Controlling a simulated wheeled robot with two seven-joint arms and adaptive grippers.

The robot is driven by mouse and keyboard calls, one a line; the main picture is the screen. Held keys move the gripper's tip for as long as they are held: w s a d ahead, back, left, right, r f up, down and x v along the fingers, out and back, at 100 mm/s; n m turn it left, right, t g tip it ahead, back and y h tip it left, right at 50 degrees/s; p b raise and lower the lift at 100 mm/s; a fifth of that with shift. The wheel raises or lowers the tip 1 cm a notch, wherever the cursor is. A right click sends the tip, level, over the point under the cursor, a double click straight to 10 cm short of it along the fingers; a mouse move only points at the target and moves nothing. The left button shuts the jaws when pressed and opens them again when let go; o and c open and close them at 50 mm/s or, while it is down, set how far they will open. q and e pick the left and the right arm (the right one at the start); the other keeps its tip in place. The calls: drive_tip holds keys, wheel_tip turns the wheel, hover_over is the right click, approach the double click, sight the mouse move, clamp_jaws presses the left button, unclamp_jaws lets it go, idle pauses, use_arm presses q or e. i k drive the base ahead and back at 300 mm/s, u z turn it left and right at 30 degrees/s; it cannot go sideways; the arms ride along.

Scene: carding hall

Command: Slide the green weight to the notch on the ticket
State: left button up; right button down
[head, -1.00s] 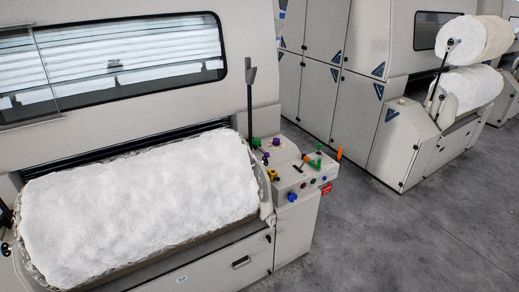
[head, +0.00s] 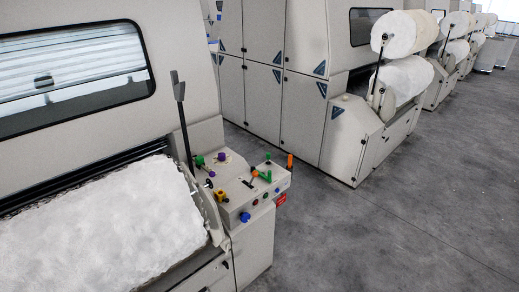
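Several small coloured parts sit on the control panel (head: 228,207) at the right end of the near machine. A green knob-like part (head: 199,161) is near the panel's back left. Green pieces (head: 265,177) lie near its right edge, beside an upright orange part (head: 289,161). I cannot tell which green part is the weight. No ticket or notch can be made out at this size. Neither of my grippers is in view.
A thick white fibre sheet (head: 100,232) covers the near machine's front. A tall dark lever (head: 182,125) rises left of the panel. Another machine with white rolls (head: 405,78) stands behind. Grey floor (head: 400,225) is open to the right.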

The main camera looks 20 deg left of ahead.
sight(199, 160)
drive_tip(key=z, duration=0.5)
drive_tip(key=i, duration=2.3)
drive_tip(key=u, duration=1.45)
drive_tip(key=i, duration=0.75)
drive_tip(key=u, duration=0.7)
